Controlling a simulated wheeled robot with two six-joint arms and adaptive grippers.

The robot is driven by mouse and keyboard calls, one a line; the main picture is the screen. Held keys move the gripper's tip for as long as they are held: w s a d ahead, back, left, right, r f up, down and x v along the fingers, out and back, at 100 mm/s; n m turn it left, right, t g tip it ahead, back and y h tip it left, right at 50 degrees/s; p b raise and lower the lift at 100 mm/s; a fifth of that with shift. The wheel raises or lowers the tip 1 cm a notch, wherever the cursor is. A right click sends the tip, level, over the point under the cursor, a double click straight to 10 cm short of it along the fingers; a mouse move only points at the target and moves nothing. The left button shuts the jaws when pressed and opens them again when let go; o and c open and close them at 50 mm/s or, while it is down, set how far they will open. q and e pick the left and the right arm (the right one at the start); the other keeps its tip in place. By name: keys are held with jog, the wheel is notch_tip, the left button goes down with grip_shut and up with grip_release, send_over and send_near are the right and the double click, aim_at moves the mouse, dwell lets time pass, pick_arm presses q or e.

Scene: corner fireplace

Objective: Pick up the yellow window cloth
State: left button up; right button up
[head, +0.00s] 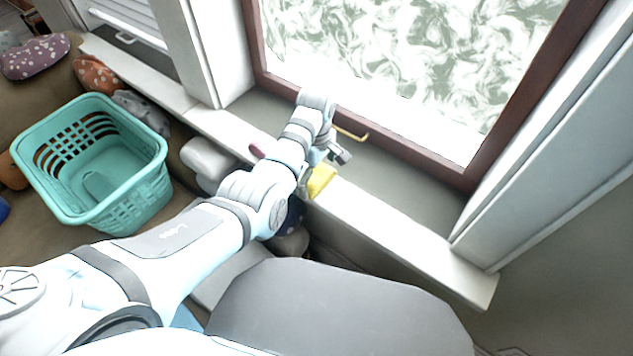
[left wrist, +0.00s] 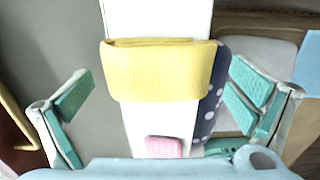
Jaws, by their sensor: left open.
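The yellow window cloth (head: 321,181) lies folded on the white window ledge, partly hidden by my left arm. In the left wrist view the cloth (left wrist: 160,72) is draped across the white ledge strip, in the upper middle. My left gripper (head: 325,168) is over the ledge at the cloth. In the left wrist view its teal-padded fingers (left wrist: 163,92) are spread wide, one on each side of the cloth, with clear gaps. Nothing is held. My right gripper is in neither view.
The window frame with a brass handle (head: 352,135) stands just behind the ledge. A pink block (left wrist: 163,147) lies on the ledge near the cloth. A dark blue dotted item (left wrist: 210,112) is beside the ledge. A teal basket (head: 150,160) stands at left. The ledge's right part is clear.

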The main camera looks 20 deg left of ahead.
pick_arm(q)
jog(key=shift+f, duration=0.35)
jog(key=shift+c, duration=0.2)
jog(key=shift+r, duration=0.1)
jog(key=c, duration=0.9)
notch_tip(320, 180, up, 16)
jog(key=p, duration=0.6)
notch_tip(320, 180, up, 4)
jog(key=p, duration=0.4)
send_over(316, 174)
